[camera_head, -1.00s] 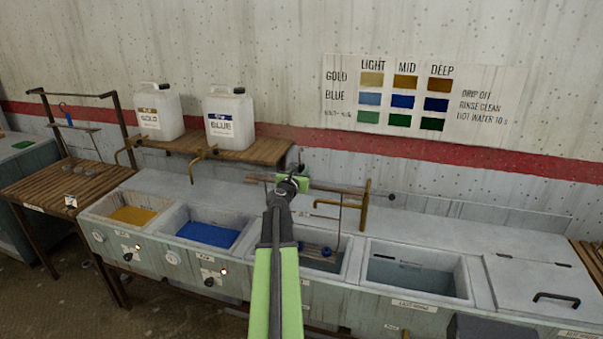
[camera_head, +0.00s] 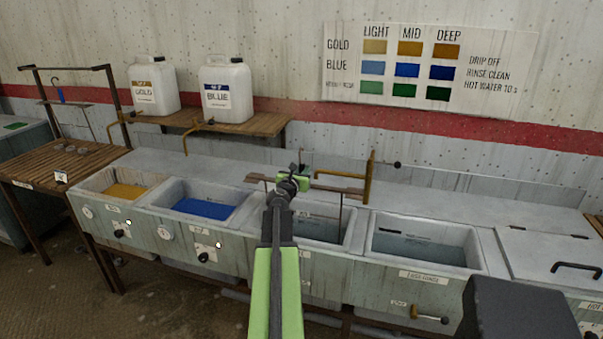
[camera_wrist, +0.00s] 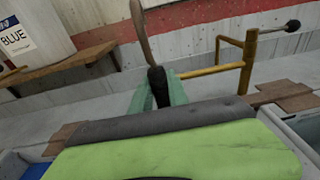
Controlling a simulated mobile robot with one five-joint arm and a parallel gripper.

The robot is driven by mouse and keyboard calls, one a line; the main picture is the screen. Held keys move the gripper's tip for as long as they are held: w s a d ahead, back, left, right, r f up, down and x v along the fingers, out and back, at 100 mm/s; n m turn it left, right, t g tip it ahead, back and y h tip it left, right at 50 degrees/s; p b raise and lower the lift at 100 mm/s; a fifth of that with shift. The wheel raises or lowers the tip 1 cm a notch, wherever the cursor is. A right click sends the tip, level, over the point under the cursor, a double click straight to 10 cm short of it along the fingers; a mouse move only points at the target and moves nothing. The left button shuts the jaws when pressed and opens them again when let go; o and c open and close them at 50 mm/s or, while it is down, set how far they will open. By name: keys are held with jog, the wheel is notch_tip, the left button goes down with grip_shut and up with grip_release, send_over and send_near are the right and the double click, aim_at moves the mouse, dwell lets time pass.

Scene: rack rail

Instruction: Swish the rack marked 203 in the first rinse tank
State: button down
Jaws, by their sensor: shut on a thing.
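My gripper (camera_head: 293,183) is shut on a rack with a brown crossbar (camera_head: 338,188), which spans the third basin from the left. A thin wire hangs from the bar into that basin (camera_head: 348,236); its lower end is hidden. The basin's nearer left part is hidden by my arm. In the wrist view the bar's ends (camera_wrist: 285,94) show either side of my gripper, and a brown upright piece (camera_wrist: 142,30) rises between the green jaws. I cannot read a 203 mark.
Left are basins of gold liquid (camera_head: 126,190) and blue liquid (camera_head: 203,208). Right are another rinse basin (camera_head: 420,248) and a lidded one (camera_head: 550,250). Jugs (camera_head: 228,92) sit on a shelf.

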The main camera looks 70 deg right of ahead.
jog(key=shift+f, duration=0.1)
jog(key=shift+a, duration=0.15)
jog(key=shift+a, duration=0.65)
jog(key=shift+d, duration=0.15)
jog(key=shift+d, duration=1.5)
dwell(1.6)
